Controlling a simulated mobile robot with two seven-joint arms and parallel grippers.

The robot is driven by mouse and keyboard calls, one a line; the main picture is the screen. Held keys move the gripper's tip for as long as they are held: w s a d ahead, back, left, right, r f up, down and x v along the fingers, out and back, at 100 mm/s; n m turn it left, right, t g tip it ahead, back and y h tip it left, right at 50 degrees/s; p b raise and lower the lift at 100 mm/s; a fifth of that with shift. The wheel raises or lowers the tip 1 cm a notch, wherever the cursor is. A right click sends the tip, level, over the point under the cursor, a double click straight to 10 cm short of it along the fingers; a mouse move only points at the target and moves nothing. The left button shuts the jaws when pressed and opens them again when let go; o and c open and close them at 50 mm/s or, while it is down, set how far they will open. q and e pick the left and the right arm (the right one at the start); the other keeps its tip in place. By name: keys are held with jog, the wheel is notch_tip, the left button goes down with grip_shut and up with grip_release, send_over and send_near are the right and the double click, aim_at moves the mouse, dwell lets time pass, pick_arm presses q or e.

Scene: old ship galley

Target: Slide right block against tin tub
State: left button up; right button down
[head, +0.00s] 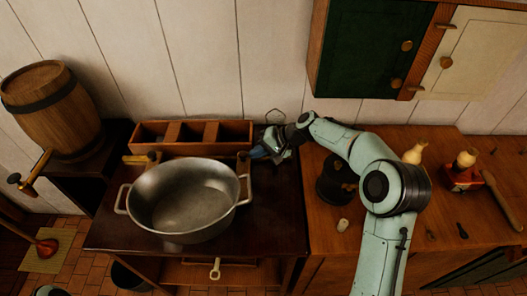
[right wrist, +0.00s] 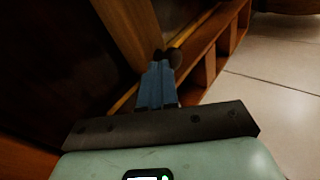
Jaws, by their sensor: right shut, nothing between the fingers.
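The tin tub (head: 185,198) is a grey oval pan with two side handles, standing on a dark table. The right block (head: 246,168) is a brown wooden piece beside the tub's right side, partly hidden by the tub's handle. In the right wrist view the block (right wrist: 128,28) shows as a wooden bar with a dark round knob (right wrist: 175,58) at its end. I cannot tell whether it touches the tub. My right gripper (head: 257,153) is shut and empty, its blue fingers (right wrist: 160,66) close to the knob. Contact is unclear.
A wooden box with open compartments (head: 222,144) stands behind the tub. Another yellowish block (head: 138,158) lies at the tub's back left. A barrel (head: 52,108) stands at left. A dark pot (head: 332,188) stands on the right counter. The table's right part is bare.

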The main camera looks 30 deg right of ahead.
jog(key=shift+w+a, duration=0.4)
jog(key=shift+a, duration=0.35)
jog(key=shift+d, duration=0.15)
